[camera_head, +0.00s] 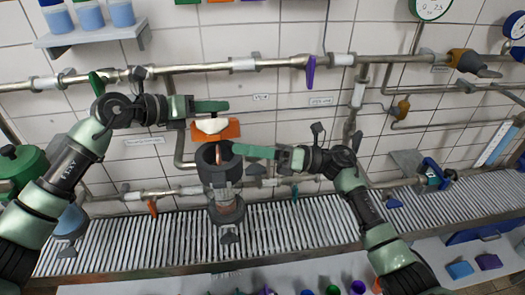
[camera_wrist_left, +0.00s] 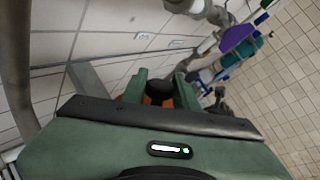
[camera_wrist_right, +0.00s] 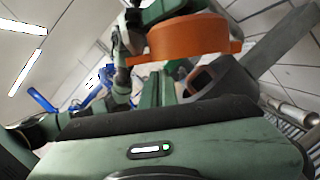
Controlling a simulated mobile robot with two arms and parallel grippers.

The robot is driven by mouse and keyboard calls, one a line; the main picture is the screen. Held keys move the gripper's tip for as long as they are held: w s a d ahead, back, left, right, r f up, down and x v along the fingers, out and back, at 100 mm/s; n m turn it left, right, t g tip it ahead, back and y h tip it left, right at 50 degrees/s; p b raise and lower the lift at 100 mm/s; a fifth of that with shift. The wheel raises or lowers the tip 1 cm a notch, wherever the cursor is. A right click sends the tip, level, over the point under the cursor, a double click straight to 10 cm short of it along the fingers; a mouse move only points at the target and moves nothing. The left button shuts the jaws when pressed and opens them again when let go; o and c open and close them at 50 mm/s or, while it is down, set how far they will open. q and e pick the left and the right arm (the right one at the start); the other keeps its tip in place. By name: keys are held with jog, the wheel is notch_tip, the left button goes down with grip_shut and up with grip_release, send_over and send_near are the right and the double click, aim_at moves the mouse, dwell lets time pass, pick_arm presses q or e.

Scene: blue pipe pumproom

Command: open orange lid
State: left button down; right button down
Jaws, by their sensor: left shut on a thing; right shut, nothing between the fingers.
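The orange lid (camera_head: 230,130) is above and behind the dark grey pot (camera_head: 208,172). It looks apart from the pot's rim. In the right wrist view the lid (camera_wrist_right: 190,38) stands over the pot's opening (camera_wrist_right: 203,82). My left gripper (camera_head: 222,106) is shut on the lid. In the left wrist view a dark round knob (camera_wrist_left: 158,92) sits between its fingers, with orange below it. My right gripper (camera_head: 238,151) is shut and empty, its fingertips at the right side of the pot's rim. The inside of the pot is mostly hidden.
A metal pipe with a purple handle (camera_head: 310,72) runs along the tiled wall behind. A slatted metal bench (camera_head: 300,222) lies below the pot. A green tank (camera_head: 20,165) is at the far left. A shelf with blue jars (camera_head: 90,37) hangs top left.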

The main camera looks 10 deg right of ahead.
aim_at(214, 122)
jog(key=shift+x, duration=1.3)
pick_arm(q)
jog(key=shift+r, duration=0.1)
pick_arm(e)
jog(key=shift+w+d+r, duration=0.1)
jog(key=shift+w+r, duration=0.25)
jog(key=shift+r, duration=0.25)
pick_arm(q)
jog(key=shift+d, duration=0.2)
pick_arm(e)
jog(key=shift+w+d+r, duration=0.1)
jog(key=shift+w+r, duration=0.1)
jog(key=shift+w, duration=0.05)
pick_arm(q)
jog(key=c, duration=1.1)
grip_release()
jog(key=shift+a, duration=0.25)
